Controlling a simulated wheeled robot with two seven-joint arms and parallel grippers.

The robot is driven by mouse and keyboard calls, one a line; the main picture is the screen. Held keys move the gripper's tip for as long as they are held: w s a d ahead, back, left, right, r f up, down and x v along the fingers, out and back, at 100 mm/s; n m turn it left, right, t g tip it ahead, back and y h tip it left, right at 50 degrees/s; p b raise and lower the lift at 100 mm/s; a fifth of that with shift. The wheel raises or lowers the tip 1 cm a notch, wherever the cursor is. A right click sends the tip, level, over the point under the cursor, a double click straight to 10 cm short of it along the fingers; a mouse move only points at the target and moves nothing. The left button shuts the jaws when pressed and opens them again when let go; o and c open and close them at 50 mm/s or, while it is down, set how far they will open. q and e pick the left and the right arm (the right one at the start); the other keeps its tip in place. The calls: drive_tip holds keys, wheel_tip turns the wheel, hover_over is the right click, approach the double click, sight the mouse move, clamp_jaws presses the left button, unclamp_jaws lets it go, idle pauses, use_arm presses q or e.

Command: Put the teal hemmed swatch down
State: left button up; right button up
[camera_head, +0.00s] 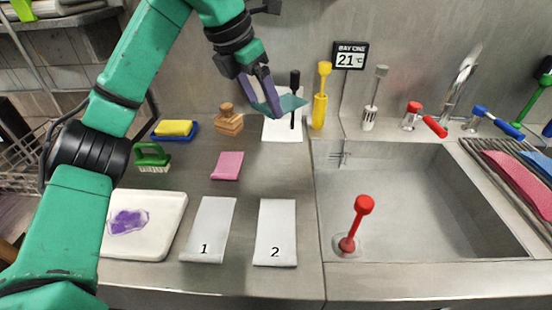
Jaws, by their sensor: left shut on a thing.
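The teal swatch (289,103) is held in the air near the back of the counter, in front of a white sheet or card. My left gripper (266,103) is shut on it, and its fingers hide part of the cloth. The swatch hangs tilted, apart from the counter as far as I can tell. Its hem is too small to make out. My right gripper is not in view.
White pads marked 1 (208,230) and 2 (276,232) lie at the front. A pink swatch (227,166) lies behind them. A white tray (170,217) with a purple stain is left. A wooden stamp (229,120) and yellow tool (320,98) flank the swatch. The sink (420,200) is right.

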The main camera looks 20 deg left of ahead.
use_arm(q)
wheel_tip(320, 180, down, 6)
drive_tip(key=s, duration=0.2)
hover_over(268, 175)
drive_tip(key=s, duration=0.1)
drive_tip(key=f, duration=0.3)
drive_tip(key=f+b, duration=0.1)
drive_tip(key=f, duration=0.1)
drive_tip(key=shift+a+f, duration=0.2)
drive_tip(key=shift+a, duration=0.2)
wheel_tip(268, 175, down, 5)
drive_tip(key=shift+s+f, duration=0.1)
drive_tip(key=shift+s, duration=0.05)
drive_tip(key=shift+f, duration=0.15)
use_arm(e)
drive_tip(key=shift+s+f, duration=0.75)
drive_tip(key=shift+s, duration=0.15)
use_arm(q)
drive_tip(key=o, duration=1.2)
drive_tip(key=shift+r, duration=0.2)
drive_tip(key=v, duration=1.1)
drive_tip(key=shift+r, duration=0.35)
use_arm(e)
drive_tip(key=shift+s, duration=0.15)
